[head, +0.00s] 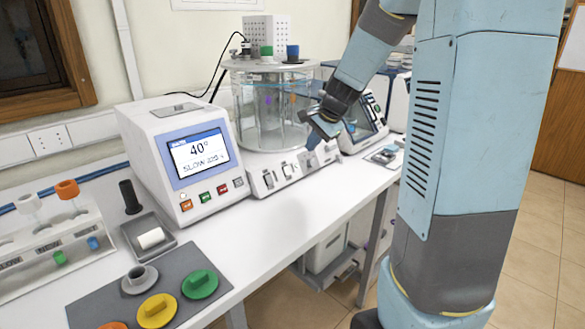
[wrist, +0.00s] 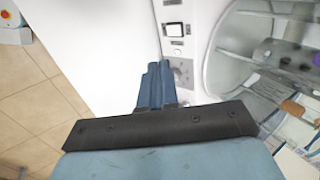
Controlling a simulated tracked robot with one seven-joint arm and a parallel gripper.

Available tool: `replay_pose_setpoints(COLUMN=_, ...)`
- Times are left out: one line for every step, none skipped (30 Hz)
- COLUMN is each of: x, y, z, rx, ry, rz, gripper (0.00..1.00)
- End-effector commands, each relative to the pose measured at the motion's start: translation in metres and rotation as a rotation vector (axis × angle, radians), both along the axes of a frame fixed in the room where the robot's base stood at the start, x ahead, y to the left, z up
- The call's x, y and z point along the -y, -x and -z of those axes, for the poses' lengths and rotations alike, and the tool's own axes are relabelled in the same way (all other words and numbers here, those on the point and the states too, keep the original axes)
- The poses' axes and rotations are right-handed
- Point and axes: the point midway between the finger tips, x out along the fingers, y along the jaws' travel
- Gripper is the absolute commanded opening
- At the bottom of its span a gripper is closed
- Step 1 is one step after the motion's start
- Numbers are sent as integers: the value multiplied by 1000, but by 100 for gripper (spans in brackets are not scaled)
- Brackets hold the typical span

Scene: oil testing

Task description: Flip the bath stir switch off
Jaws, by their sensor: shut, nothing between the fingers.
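The bath is a clear glass cylinder (head: 270,112) on a white base (head: 258,172) with a row of small controls on its front. In the head view two switches, the left (head: 268,180) and the middle (head: 290,170), show left of my gripper (head: 314,142). In the wrist view a black rocker switch (wrist: 173,29) sits in a white frame, and a grey control (wrist: 183,68) lies just right of my fingertips (wrist: 156,68). My gripper is shut and empty, close to the panel. I cannot tell whether it touches. The labels and switch positions are too small to read.
A white display unit (head: 190,155) reading 40° stands left of the bath. Another instrument (head: 365,120) stands right of it. A grey mat (head: 180,270) with coloured lids and a rack (head: 50,250) lie at the left. The table front (head: 310,200) is clear.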

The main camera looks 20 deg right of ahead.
Motion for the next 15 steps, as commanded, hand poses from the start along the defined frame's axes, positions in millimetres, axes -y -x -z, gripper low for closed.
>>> replay_pose_setpoints(x=0, y=0, z=0, rx=0, ry=0, rz=0, gripper=0)
replay_pose_setpoints(x=0, y=0, z=0, rx=0, ry=0, rz=0, gripper=0)
replay_pose_setpoints(x=0, y=0, z=0, rx=0, ry=0, rz=0, gripper=0)
replay_pose_setpoints(x=0, y=0, z=0, rx=0, ry=0, rz=0, gripper=0)
replay_pose_setpoints(x=0, y=0, z=0, rx=0, ry=0, rz=0, gripper=0)
replay_pose_setpoints(x=0, y=0, z=0, rx=0, ry=0, rz=0, gripper=0)
replay_pose_setpoints(x=0, y=0, z=1, rx=0, ry=0, rz=0, gripper=0)
replay_pose_setpoints(x=0, y=-1, z=1, rx=0, ry=0, rz=0, gripper=0)
replay_pose_setpoints(x=-1, y=-1, z=3, rx=-2, ry=-1, rz=0, gripper=0)
replay_pose_setpoints(x=-1, y=-2, z=5, rx=-2, ry=-1, rz=0, gripper=0)
replay_pose_setpoints(x=-3, y=-3, z=7, rx=-2, ry=-1, rz=0, gripper=0)
replay_pose_setpoints(x=-4, y=-5, z=11, rx=-3, ry=-2, rz=-1, gripper=0)
replay_pose_setpoints(x=-5, y=-6, z=14, rx=-3, ry=-2, rz=-2, gripper=0)
replay_pose_setpoints(x=-6, y=-8, z=18, rx=-4, ry=-1, rz=-1, gripper=0)
replay_pose_setpoints(x=-8, y=-10, z=24, rx=-4, ry=0, rz=-2, gripper=0)
